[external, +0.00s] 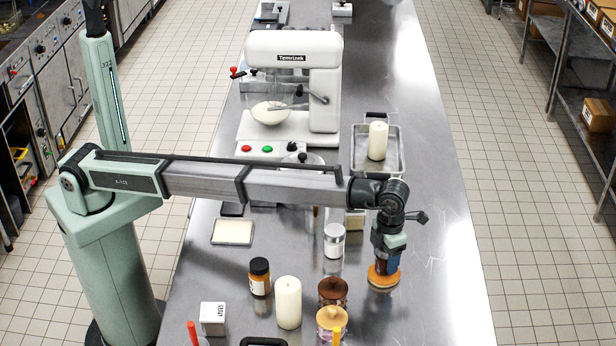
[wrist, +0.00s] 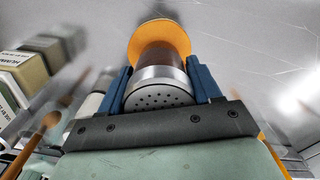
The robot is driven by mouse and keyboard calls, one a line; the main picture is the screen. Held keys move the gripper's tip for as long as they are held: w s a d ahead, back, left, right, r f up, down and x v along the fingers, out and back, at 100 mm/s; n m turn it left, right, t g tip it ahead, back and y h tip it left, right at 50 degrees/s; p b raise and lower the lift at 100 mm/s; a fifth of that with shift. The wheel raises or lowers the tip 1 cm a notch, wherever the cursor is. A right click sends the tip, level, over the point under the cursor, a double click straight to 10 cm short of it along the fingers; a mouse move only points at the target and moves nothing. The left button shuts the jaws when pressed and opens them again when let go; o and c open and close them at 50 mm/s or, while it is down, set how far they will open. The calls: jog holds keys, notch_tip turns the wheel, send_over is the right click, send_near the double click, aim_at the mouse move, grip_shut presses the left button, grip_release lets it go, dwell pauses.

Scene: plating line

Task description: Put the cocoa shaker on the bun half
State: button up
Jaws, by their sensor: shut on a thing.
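My gripper (external: 386,262) is low over the right part of the steel counter. In the wrist view its two blue fingers (wrist: 160,88) are shut on the cocoa shaker (wrist: 159,94), which has a perforated metal top and a brown body. The shaker looks upright, with its holes toward the wrist camera. The orange-brown bun half (external: 383,277) lies directly under the gripper, and its rim (wrist: 160,30) shows around the shaker's far end. The shaker's base appears at or just above the bun; I cannot tell if they touch. In the external view the fingers mostly hide the shaker.
A metal tray (external: 396,164) and a mixer (external: 325,92) are farther back. The counter's right side (external: 440,270) is clear.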

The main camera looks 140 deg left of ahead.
jog(key=o, duration=1.2)
jog(key=shift+f, duration=0.1)
notch_tip(320, 180, up, 12)
jog(key=shift+r, duration=0.1)
